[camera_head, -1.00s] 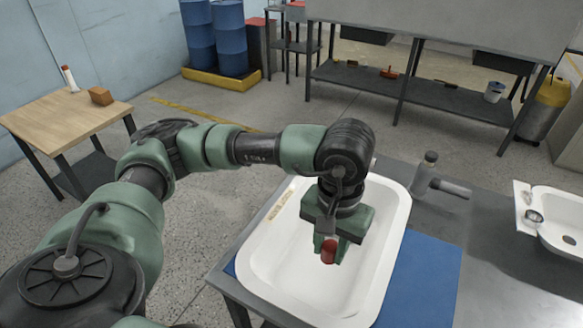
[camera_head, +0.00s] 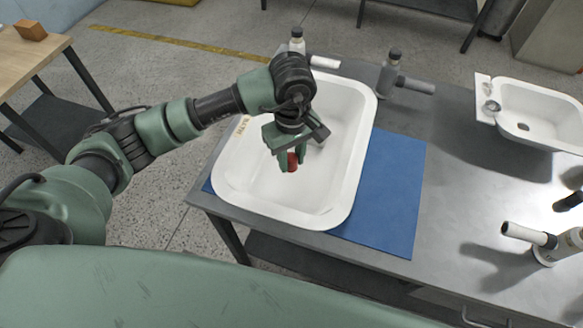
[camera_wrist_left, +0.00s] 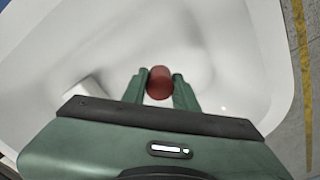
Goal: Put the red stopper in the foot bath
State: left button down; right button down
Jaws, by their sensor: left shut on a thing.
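The red stopper (camera_head: 292,162) is held between the fingertips of my left gripper (camera_head: 288,165). It also shows in the left wrist view (camera_wrist_left: 159,83), gripped between the two green fingers. The gripper points down over the inside of a large white tub (camera_head: 245,196) with a tan label on its left rim; the label is too small to read. I cannot tell whether the stopper touches the tub floor. A smaller white basin (camera_head: 555,104) stands at the right of the bench, with a dark drain spot inside. Which one is the foot bath is not readable. My right gripper is not in view.
A blue mat (camera_head: 390,190) lies under and right of the large tub on the grey bench (camera_head: 450,215). Grey bottle-like fittings (camera_head: 390,75) stand behind the tub, and another (camera_head: 545,240) stands at the right. A wooden table (camera_head: 25,65) is at the far left.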

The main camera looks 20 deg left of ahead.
aim_at(292, 181)
pick_arm(q)
notch_tip(292, 181, down, 6)
jog(key=shift+r+p, duration=0.1)
jog(key=shift+p, duration=0.35)
jog(key=shift+f, duration=0.2)
jog(key=shift+f, duration=0.1)
jog(key=shift+f+b, duration=0.1)
jog(key=shift+b, duration=0.2)
jog(key=c, duration=1.1)
grip_release()
